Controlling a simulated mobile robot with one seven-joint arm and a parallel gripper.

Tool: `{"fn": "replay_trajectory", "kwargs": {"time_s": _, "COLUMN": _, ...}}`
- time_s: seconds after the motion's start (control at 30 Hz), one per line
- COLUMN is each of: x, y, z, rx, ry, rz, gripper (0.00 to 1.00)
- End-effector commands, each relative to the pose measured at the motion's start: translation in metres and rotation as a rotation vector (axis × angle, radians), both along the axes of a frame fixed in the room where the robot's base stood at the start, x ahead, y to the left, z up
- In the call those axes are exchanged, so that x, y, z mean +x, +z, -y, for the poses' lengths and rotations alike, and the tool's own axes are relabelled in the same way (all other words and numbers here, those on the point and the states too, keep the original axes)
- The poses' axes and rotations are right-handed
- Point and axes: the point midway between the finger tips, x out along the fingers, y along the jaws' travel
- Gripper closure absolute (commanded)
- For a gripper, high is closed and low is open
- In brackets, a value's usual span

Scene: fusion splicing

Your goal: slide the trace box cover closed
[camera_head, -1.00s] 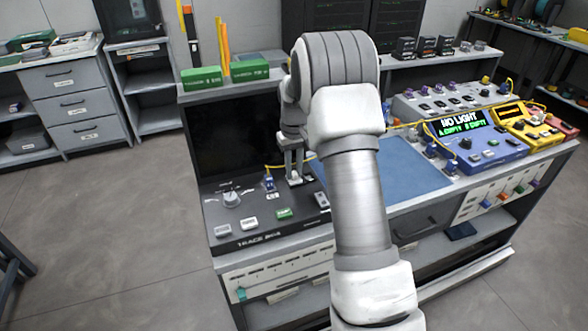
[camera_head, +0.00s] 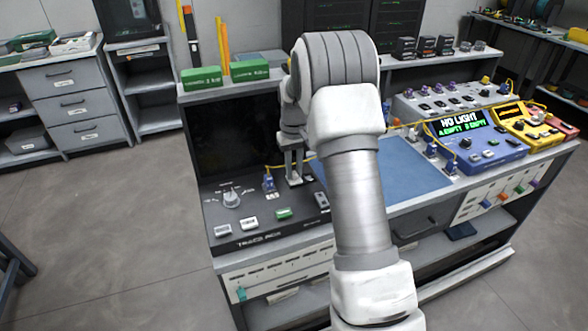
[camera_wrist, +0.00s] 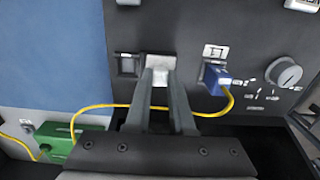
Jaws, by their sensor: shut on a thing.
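The trace box (camera_head: 262,208) is the dark console at the bench's left, with a black screen at its back. My gripper (camera_head: 294,176) points down onto its panel. In the wrist view my gripper (camera_wrist: 160,88) is shut on a small light-grey piece that appears to be the cover (camera_wrist: 161,64). To its left in that view is a dark framed opening (camera_wrist: 127,65), which looks uncovered. To its right a blue connector (camera_wrist: 214,77) with a yellow cable sits in the panel. The fingers hide part of the cover.
A yellow cable (camera_wrist: 85,109) loops close to the fingers. A knob (camera_head: 231,199) and several buttons are on the panel. A blue mat (camera_head: 405,180) lies to the right, with a blue meter (camera_head: 480,145) reading NO LIGHT beyond it. Green boxes (camera_head: 201,76) stand behind the screen.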

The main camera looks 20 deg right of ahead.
Motion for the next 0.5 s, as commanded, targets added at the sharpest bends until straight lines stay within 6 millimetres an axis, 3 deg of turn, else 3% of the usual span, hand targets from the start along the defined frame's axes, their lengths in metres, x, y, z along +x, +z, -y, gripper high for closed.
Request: {"fn": "replay_trajectory", "kwargs": {"time_s": 0.5, "x": 0.0007, "y": 0.0015, "z": 0.0067, "rx": -0.001, "ry": -0.001, "rz": 0.002, "gripper": 1.00}}
